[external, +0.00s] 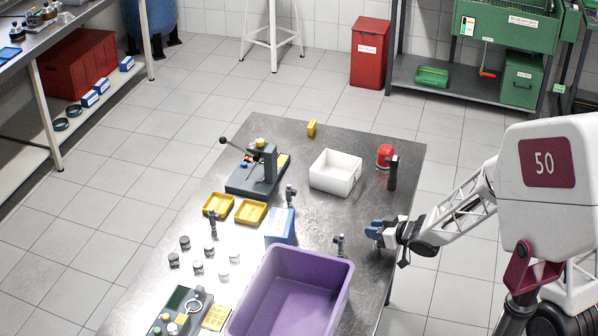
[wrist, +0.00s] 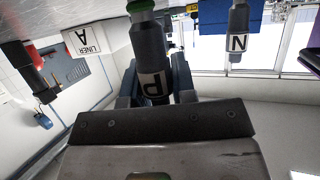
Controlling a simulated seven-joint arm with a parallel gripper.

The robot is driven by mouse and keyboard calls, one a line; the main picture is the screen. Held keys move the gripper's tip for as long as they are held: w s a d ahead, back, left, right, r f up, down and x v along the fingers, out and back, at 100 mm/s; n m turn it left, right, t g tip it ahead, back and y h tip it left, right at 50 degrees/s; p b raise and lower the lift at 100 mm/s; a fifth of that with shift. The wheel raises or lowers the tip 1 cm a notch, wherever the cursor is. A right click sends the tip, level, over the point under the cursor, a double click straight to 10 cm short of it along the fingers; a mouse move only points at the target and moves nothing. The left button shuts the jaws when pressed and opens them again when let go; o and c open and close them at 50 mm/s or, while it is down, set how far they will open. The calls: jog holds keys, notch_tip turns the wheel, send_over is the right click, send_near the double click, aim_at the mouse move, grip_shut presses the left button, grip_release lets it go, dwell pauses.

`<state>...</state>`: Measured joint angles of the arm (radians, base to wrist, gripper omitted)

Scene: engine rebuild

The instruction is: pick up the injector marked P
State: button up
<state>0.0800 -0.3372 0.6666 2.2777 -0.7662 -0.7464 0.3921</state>
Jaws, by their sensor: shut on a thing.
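The injector marked P (wrist: 150,55) is a dark grey cylinder with a white label and a green band, seen in the wrist view. It stands between the two blue-grey fingers of my gripper (wrist: 154,82), which is shut on it. In the external view my gripper (external: 375,232) is at the right edge of the metal table; the injector is not clearly visible there. I cannot tell whether the injector still touches the table. Another injector, marked N (wrist: 238,32), stands apart to the right in the wrist view.
Other injectors stand on the table (external: 375,285), one (external: 340,245) close left of my gripper. Open floor lies beyond the right edge.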

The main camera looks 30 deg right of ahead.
jog(key=shift+c, duration=0.7)
jog(key=shift+r, duration=0.1)
jog(key=shift+r, duration=0.45)
jog(key=r, duration=0.2)
jog(key=shift+s+r, duration=0.2)
jog(key=shift+r, duration=0.1)
jog(key=s+d+r, duration=0.1)
jog(key=s, duration=1.4)
jog(key=shift+s, duration=0.2)
jog(key=shift+d+r, duration=0.1)
jog(key=shift+r, duration=0.05)
jog(key=shift+w, duration=0.1)
